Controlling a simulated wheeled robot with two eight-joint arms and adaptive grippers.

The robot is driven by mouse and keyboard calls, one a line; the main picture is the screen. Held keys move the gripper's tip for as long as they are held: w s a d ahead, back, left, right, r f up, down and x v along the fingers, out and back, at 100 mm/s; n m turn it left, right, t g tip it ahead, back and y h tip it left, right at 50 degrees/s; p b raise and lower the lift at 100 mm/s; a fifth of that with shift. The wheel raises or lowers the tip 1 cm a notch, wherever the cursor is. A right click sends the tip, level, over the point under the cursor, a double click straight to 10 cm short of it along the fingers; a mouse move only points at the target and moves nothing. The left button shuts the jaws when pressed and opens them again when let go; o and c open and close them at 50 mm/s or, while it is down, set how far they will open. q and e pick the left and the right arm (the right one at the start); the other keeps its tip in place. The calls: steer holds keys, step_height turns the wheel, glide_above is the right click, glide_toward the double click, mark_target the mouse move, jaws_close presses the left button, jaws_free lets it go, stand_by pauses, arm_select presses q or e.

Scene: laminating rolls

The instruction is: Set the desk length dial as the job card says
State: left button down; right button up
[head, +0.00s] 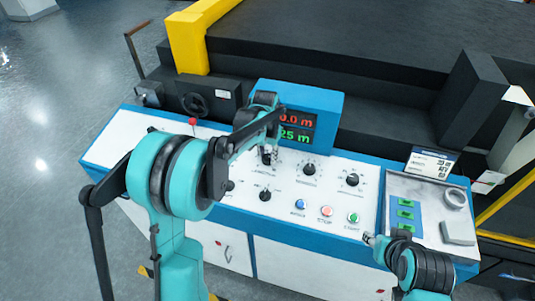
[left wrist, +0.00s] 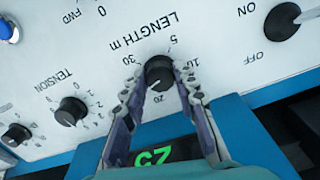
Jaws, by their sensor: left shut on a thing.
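The desk length dial (left wrist: 160,72) is a black knob under "LENGTH m", with marks 5, 10, 20 and 30. Its white pointer line faces the low side, between 20 and 30. My left gripper (left wrist: 160,85) is shut on this knob, one finger at each side; in the head view the gripper (head: 267,155) partly hides it. The display (head: 295,127) reads 0.0 m in red above 25 m in green. The job card (head: 432,162) stands at the desk's right; its print is too small to read surely. My right gripper (head: 371,239) is low at the right, its jaws unclear.
Other knobs sit close by, including the tension knob (left wrist: 70,111) and an on/off knob (left wrist: 282,22). Blue, red and green buttons (head: 327,211) line the front. A grey tray (head: 400,188) at the right holds a tape roll (head: 454,198). A red-tipped lever (head: 192,122) stands left.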

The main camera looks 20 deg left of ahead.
arm_select(q)
steer(key=n, duration=0.4)
steer(key=shift+n+p, duration=0.3)
steer(key=shift+n, duration=2.3)
steer(key=c, duration=1.2)
jaws_free()
steer(key=shift+r, duration=0.15)
steer(key=r, duration=0.4)
steer(key=s+r, duration=0.1)
steer(key=r, duration=0.6)
steer(key=shift+s+a+r, duration=0.25)
steer(key=shift+s+r, duration=0.05)
